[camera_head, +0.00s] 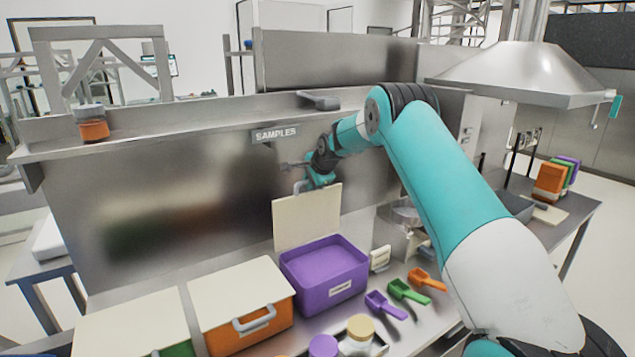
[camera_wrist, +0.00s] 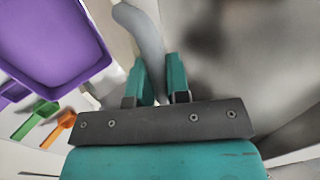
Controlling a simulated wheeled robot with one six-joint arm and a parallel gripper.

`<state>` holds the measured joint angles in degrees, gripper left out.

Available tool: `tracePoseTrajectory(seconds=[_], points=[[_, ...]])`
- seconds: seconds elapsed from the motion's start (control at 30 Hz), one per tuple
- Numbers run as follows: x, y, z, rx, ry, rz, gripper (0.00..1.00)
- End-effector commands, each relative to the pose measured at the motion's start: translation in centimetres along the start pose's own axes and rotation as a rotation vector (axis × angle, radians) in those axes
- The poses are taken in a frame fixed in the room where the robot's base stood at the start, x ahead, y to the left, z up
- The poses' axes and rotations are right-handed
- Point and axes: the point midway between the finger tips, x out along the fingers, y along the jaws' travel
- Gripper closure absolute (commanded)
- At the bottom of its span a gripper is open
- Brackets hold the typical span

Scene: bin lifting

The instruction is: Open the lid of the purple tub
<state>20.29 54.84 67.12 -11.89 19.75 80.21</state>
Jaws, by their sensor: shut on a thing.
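The purple tub (camera_head: 325,277) stands on the counter, open at the top; its purple inside also shows at the upper left of the wrist view (camera_wrist: 55,40). Its cream lid (camera_head: 307,218) stands about upright at the tub's back edge. My gripper (camera_head: 303,184) is at the lid's top, in front of the steel back wall. In the wrist view my gripper's teal fingers (camera_wrist: 156,72) are shut on the grey lid handle (camera_wrist: 140,30). Part of the handle is hidden between the fingers.
An orange tub (camera_head: 245,325) with a cream lid shut stands left of the purple tub. Purple (camera_head: 385,306), green (camera_head: 408,292) and orange (camera_head: 427,279) scoops lie to the right. A shelf with a SAMPLES sign (camera_head: 276,134) runs above. Jars stand at the front.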

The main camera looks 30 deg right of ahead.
Motion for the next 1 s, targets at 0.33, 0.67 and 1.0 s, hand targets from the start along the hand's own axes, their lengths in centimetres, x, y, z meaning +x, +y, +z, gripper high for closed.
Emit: tracePoseTrajectory(seconds=[0.33,0.67,1.0], points=[[0.0,-0.1,0.0,0.002,0.008,-0.002,0.81],[0.1,-0.1,0.2,-0.001,0.003,-0.001,0.59],[-3.2,0.1,0.3,-0.002,0.003,-0.004,0.59]])
